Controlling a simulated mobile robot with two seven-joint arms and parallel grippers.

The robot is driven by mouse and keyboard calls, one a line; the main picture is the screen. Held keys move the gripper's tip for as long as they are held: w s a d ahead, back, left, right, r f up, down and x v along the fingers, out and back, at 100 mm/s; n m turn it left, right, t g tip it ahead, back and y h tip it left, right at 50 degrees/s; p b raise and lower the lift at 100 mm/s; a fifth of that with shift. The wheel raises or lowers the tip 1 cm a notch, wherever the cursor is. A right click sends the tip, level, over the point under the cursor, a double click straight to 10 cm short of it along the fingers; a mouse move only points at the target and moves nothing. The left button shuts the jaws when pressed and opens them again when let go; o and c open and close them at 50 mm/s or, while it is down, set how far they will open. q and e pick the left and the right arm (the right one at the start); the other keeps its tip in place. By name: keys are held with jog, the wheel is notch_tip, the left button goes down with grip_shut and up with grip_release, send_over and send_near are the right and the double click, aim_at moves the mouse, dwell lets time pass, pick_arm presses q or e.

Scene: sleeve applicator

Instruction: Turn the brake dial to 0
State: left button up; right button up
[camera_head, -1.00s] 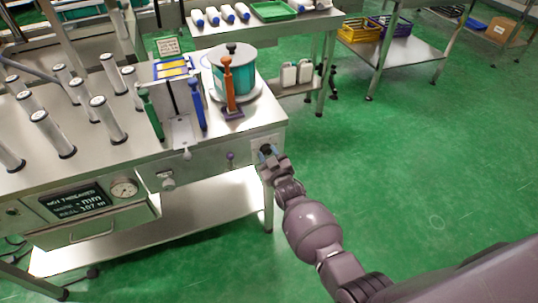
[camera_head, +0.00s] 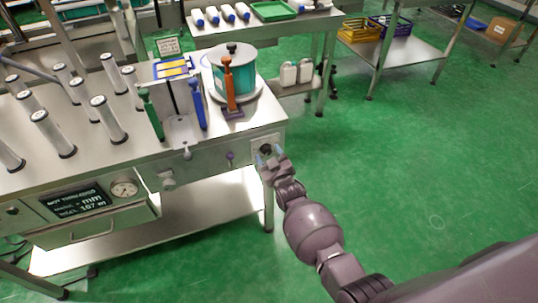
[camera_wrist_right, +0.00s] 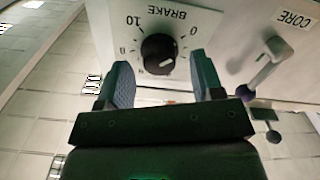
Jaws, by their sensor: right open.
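The brake dial (camera_wrist_right: 158,54) is a black round knob with a white pointer mark, on a light plate lettered BRAKE (camera_wrist_right: 168,18) in the right wrist view. The pointer runs toward the lower right of the knob. Figures 10 and 0 show on the plate, some partly hidden. In the head view the dial (camera_head: 266,149) sits on the machine's front near its right corner. My right gripper (camera_head: 268,156) is in front of it. In the right wrist view my right gripper (camera_wrist_right: 164,82) is open, its blue-grey fingers on either side below the knob, apart from it. My left gripper is out of view.
A purple-knobbed lever (camera_head: 230,156) is left of the dial; a lever beside a CORE label (camera_wrist_right: 296,18) shows in the wrist view. Orange (camera_head: 229,85), blue (camera_head: 198,105) and green (camera_head: 152,114) handles stand above.

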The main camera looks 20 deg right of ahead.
jog(key=shift+s+r, duration=0.1)
jog(key=shift+s, duration=0.35)
jog(key=s+p, duration=0.2)
jog(key=s, duration=0.7)
jog(key=shift+s+d, duration=0.15)
jog(key=shift+s, duration=0.15)
